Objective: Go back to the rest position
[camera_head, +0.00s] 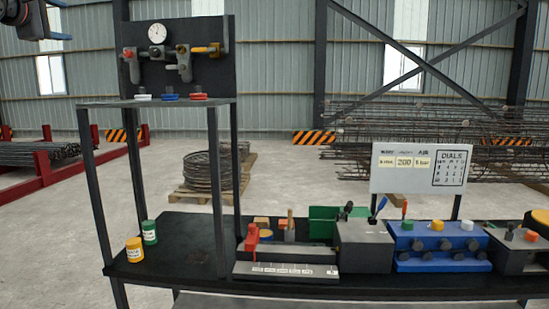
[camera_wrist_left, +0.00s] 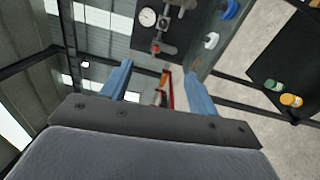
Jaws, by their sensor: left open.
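My left gripper (camera_head: 46,22) is at the top left corner of the head view, partly cut off by the frame edge. In the left wrist view its two blue fingers (camera_wrist_left: 160,76) stand apart with nothing between them. It is in the air to the left of the dark upright panel (camera_head: 181,55), apart from it. The panel carries a gauge (camera_head: 157,33) and valves with red and yellow handles. My right gripper is not in view.
A dark workbench (camera_head: 180,246) holds a yellow can (camera_head: 134,250), a green can (camera_head: 149,232), a blue block with knobs (camera_head: 441,246) and a grey box (camera_head: 364,247). A white sign (camera_head: 421,168) stands behind. Small coloured caps sit on the raised shelf (camera_head: 110,103).

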